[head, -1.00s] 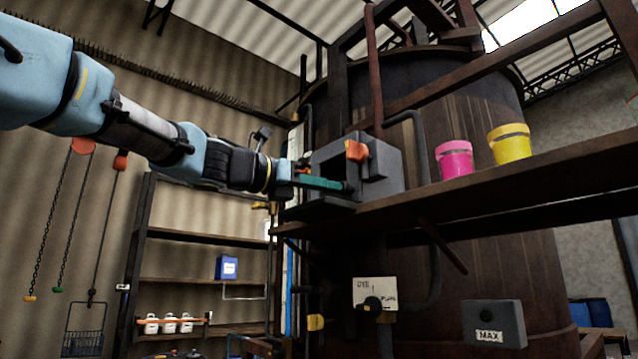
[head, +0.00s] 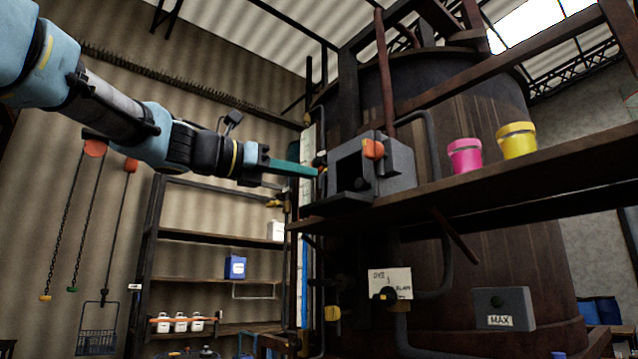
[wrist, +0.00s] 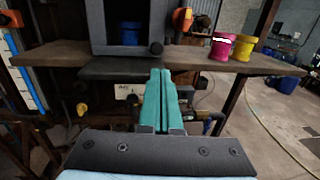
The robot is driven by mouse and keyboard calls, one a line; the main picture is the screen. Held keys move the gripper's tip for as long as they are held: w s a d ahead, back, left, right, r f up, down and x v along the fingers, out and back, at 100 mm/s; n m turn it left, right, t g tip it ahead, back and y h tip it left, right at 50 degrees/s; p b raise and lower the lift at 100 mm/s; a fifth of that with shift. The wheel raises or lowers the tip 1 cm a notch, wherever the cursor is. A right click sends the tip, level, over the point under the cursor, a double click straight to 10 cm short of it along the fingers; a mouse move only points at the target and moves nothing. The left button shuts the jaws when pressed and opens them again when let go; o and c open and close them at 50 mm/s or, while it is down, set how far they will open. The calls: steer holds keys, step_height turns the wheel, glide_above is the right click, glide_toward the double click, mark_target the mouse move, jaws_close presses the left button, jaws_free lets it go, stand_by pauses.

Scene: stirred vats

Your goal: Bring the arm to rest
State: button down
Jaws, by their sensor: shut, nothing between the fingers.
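My gripper (head: 315,171) is shut and empty, its two teal fingers lying side by side. In the head view it points right, its tips just left of the grey open-fronted box (head: 397,160) on the shelf. The gripper also shows in the wrist view (wrist: 161,75), with its tips below and in front of the same box (wrist: 97,25). A blue container (wrist: 131,32) stands inside the box in the wrist view. My arm reaches in from the upper left of the head view.
A brown shelf (head: 470,188) runs along the large dark vat (head: 460,110). A pink bucket (head: 464,156) and a yellow bucket (head: 516,141) stand on it. A rack (head: 205,240) with a blue container (head: 235,267) stands behind at left. Chains hang at far left.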

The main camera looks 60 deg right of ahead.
steer(key=shift+b+v, duration=0.35)
steer(key=shift+v, duration=1.15)
steer(key=shift+s, duration=0.15)
steer(key=w+a+f+m+t+y, duration=0.1)
steer(key=w+a+f+t+y, duration=0.3)
steer(key=w+f, duration=0.8)
steer(key=w+a+f+m+t+y, duration=0.1)
steer(key=w+a+f+t, duration=0.6)
steer(key=f, duration=0.9)
steer(key=w+a+f+m+g+y, duration=0.1)
steer(key=w+a+f+m+y, duration=0.15)
steer(key=w+a+f, duration=0.4)
steer(key=s+a+f+m+y, duration=0.2)
steer(key=a+f+m+y, duration=0.1)
steer(key=a+f, duration=0.5)
steer(key=s+a+f+m+y, duration=0.3)
steer(key=a+f, duration=0.5)
steer(key=a, duration=0.6)
steer(key=s+a+f+m+y, duration=0.2)
steer(key=a+f+m+y, duration=0.1)
steer(key=a+f, duration=0.5)
steer(key=a, duration=0.3)
steer(key=shift+s+a+f+m+g+p, duration=0.25)
steer(key=shift+s+f+m+g+p, duration=0.05)
steer(key=shift+s+f+m+p, duration=0.1)
